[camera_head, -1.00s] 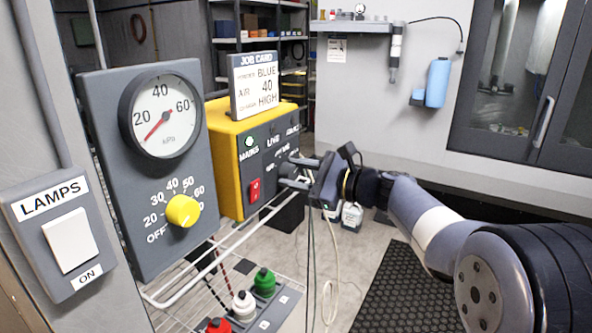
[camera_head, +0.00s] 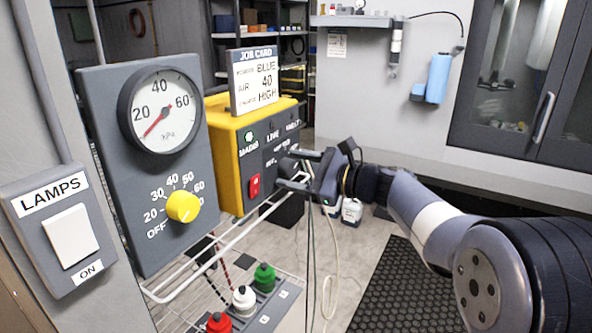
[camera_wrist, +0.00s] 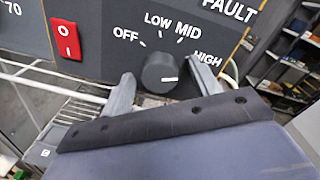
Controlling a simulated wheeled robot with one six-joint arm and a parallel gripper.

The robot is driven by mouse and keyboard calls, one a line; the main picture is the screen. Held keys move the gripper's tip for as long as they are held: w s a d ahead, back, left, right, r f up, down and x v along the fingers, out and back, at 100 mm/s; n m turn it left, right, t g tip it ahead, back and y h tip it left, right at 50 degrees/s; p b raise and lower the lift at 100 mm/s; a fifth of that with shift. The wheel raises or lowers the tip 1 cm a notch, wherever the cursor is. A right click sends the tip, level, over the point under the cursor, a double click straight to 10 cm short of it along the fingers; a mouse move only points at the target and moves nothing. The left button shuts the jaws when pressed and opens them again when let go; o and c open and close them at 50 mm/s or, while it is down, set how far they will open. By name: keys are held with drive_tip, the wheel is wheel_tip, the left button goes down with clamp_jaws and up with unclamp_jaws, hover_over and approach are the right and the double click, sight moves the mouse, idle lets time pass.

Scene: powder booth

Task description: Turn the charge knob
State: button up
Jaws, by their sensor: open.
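The charge knob (camera_wrist: 158,73) is a dark round knob on the grey front of the yellow unit (camera_head: 226,150). In the wrist view its white mark points right, on the HIGH side of the OFF, LOW, MID, HIGH scale. My gripper (camera_wrist: 163,84) is open, with one finger on each side of the knob; I cannot tell whether either touches it. In the head view my gripper (camera_head: 291,169) is at the panel and mostly hides the knob. The job card (camera_head: 253,77) on top reads BLUE, AIR 40, and its charge line HIGH.
A red rocker switch (camera_wrist: 66,37) sits left of the knob. A gauge panel (camera_head: 110,170) with a yellow knob (camera_head: 182,206) stands nearer, left. A wire rack (camera_head: 165,298) and red, white and green bottles (camera_head: 264,278) lie below. Cables hang under the gripper.

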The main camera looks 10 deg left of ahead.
drive_tip(key=b+v, duration=0.3)
drive_tip(key=v, duration=0.7)
drive_tip(key=shift+d, duration=0.4)
drive_tip(key=p+x, duration=0.3)
drive_tip(key=x, duration=0.8)
drive_tip(key=shift+s, duration=0.15)
drive_tip(key=shift+f, duration=0.1)
drive_tip(key=shift+d+n, duration=0.1)
drive_tip(key=shift+n, duration=0.2)
